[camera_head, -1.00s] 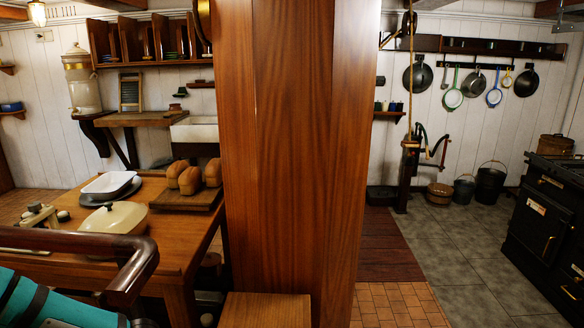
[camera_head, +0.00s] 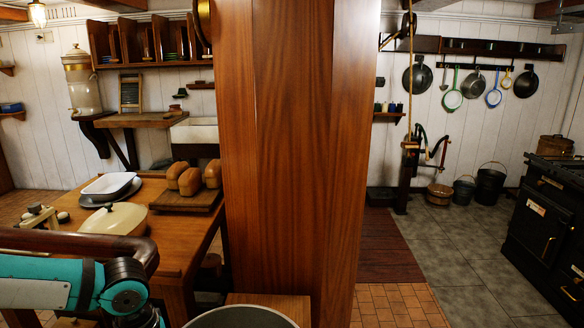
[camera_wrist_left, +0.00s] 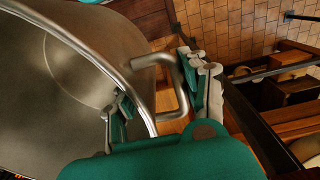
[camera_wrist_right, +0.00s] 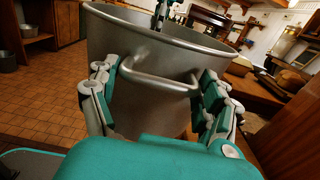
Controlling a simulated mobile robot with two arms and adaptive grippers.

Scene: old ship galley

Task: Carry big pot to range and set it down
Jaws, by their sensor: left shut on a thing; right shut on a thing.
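The big pot is a wide grey metal pot with loop handles on its sides. Its rim (camera_head: 243,310) shows at the bottom centre of the head view. In the left wrist view my left gripper (camera_wrist_left: 160,92) is shut on one handle, with the pot wall (camera_wrist_left: 85,35) beside it. In the right wrist view my right gripper (camera_wrist_right: 158,82) is shut on another handle of the pot (camera_wrist_right: 150,48). The black range (camera_head: 545,215) stands at the right edge of the head view, well away from the pot. Neither gripper shows in the head view.
A thick wooden post (camera_head: 295,150) stands straight ahead, with a low wooden box (camera_head: 268,305) at its foot. A wooden table (camera_head: 170,245) with loaves and dishes is at left, behind a dark rail (camera_head: 80,240). The tiled floor (camera_head: 450,265) right of the post is open.

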